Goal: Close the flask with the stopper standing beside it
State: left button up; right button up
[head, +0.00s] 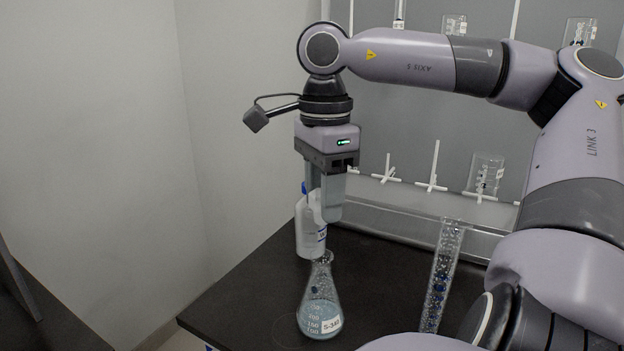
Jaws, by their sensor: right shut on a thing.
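The conical glass flask (320,309) stands upright on the dark bench, with pale blue liquid and a white label. My right gripper (327,214) points down above the flask's mouth, its fingertips a short way over the neck. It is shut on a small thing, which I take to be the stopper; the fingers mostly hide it. I see no stopper standing on the bench beside the flask. Whether the held thing touches the flask's mouth is not clear. My left gripper is not in view.
A white bottle with a blue cap (311,238) is just behind the fingers. A tall glass cylinder (441,275) stands right of the flask. A beaker (486,174) and white pegs are at the back. The bench (249,298) is clear left of the flask.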

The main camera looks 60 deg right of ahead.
jog(key=shift+f+b, duration=1.15)
jog(key=shift+f, duration=0.15)
pick_arm(q)
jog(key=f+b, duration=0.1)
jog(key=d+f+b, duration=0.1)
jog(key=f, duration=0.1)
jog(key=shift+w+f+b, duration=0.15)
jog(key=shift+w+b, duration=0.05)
jog(key=shift+b, duration=0.2)
pick_arm(e)
notch_tip(320, 180, down, 3)
jog(key=shift+r, duration=0.1)
pick_arm(q)
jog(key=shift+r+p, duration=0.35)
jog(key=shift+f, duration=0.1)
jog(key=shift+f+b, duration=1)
jog(key=shift+b, duration=0.1)
pick_arm(e)
jog(key=shift+f, duration=1.45)
jog(key=o, duration=1.1)
